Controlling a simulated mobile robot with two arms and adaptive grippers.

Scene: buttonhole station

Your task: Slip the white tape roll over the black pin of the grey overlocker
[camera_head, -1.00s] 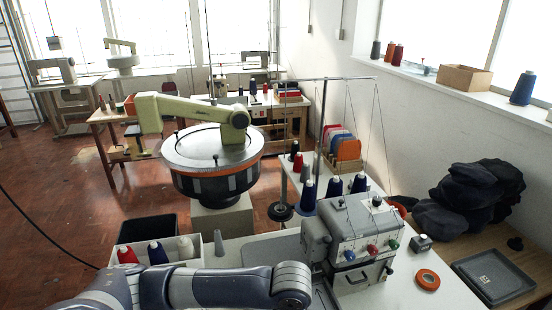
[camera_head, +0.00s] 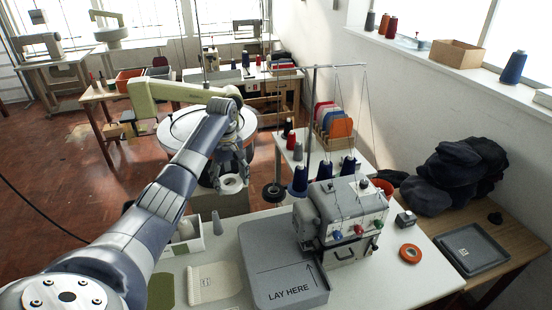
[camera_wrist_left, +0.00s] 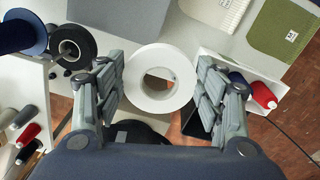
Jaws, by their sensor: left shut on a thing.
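The white tape roll (camera_head: 232,189) is held in my left gripper (camera_head: 233,170), above the left part of the white table. In the left wrist view the roll (camera_wrist_left: 160,105) sits between both fingers, its hole facing the camera. The grey overlocker (camera_head: 322,202) stands on the table to the right of the roll, apart from it. A black disc (camera_head: 273,192) with a thin upright rod is just left of the overlocker; it also shows in the left wrist view (camera_wrist_left: 85,40). I cannot tell for sure which part is the black pin. My right gripper is not in view.
A grey pad marked LAY HERE (camera_head: 265,240) lies in front. Dark blue cones (camera_head: 300,180) stand beside the overlocker. A white bin (camera_head: 188,245) is at the left. A round machine (camera_head: 172,128) stands behind my arm.

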